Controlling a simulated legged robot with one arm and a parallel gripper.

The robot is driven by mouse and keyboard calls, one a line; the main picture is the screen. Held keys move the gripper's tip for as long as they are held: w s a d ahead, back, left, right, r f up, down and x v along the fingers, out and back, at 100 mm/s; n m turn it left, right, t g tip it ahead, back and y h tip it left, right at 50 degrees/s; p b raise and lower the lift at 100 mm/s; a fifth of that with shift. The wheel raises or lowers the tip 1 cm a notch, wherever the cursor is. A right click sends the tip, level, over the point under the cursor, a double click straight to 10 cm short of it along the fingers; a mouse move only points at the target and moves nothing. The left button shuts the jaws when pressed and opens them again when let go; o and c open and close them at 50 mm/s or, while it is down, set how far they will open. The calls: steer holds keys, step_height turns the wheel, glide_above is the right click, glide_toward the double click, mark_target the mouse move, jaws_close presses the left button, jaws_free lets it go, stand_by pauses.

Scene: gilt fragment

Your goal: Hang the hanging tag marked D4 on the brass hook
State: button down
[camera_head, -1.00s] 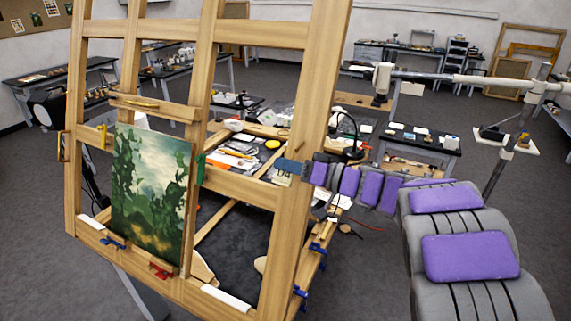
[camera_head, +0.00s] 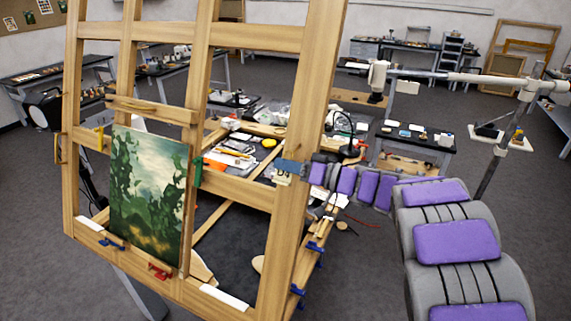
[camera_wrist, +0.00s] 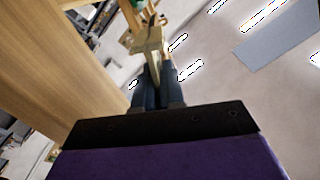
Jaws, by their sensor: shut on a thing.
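My gripper (camera_head: 284,166) is at the right upright of the wooden easel, at the end of my purple and grey arm. A small pale tag (camera_head: 283,178) with a dark mark that looks like a D hangs just below the jaws; the rest of the mark is unclear. In the wrist view my gripper (camera_wrist: 152,80) is shut on a tan, brass-coloured piece (camera_wrist: 150,45), which I take to be the tag. A brass-coloured fitting (camera_head: 100,135) shows on the easel's left upright; I cannot tell whether it is the brass hook.
The wooden easel frame (camera_head: 258,38) stands close in front, with a green landscape painting (camera_head: 148,200) on its ledge. Green, blue and red clamps (camera_head: 158,271) sit on it. A cluttered table lies behind it. A metal boom (camera_head: 425,74) crosses at the right; grey floor is open beyond.

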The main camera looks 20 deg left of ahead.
steer(key=shift+w+d+p, duration=0.1)
steer(key=shift+w+p, duration=0.8)
steer(key=shift+f, duration=0.5)
steer(key=shift+w+f+n+b, duration=0.2)
steer(key=shift+w+n+b, duration=0.05)
steer(key=shift+n+b, duration=0.15)
steer(key=shift+w+f+n+b, duration=0.2)
steer(key=shift+w+n+b, duration=0.05)
steer(key=shift+n+b, duration=0.3)
steer(key=shift+w+f+n+b, duration=0.2)
steer(key=shift+n+b, duration=0.2)
steer(key=shift+n, duration=0.25)
steer(key=shift+w+f+n+b, duration=0.2)
steer(key=shift+f+n+b, duration=0.1)
steer(key=shift+n+b, duration=0.4)
steer(key=c, duration=1.4)
jaws_free()
steer(key=shift+w, duration=0.1)
steer(key=shift+c, duration=0.2)
steer(key=shift+o, duration=1.4)
steer(key=shift+s+r, duration=0.2)
steer(key=shift+r, duration=0.05)
steer(key=shift+w+d, duration=0.1)
steer(key=shift+d, duration=0.05)
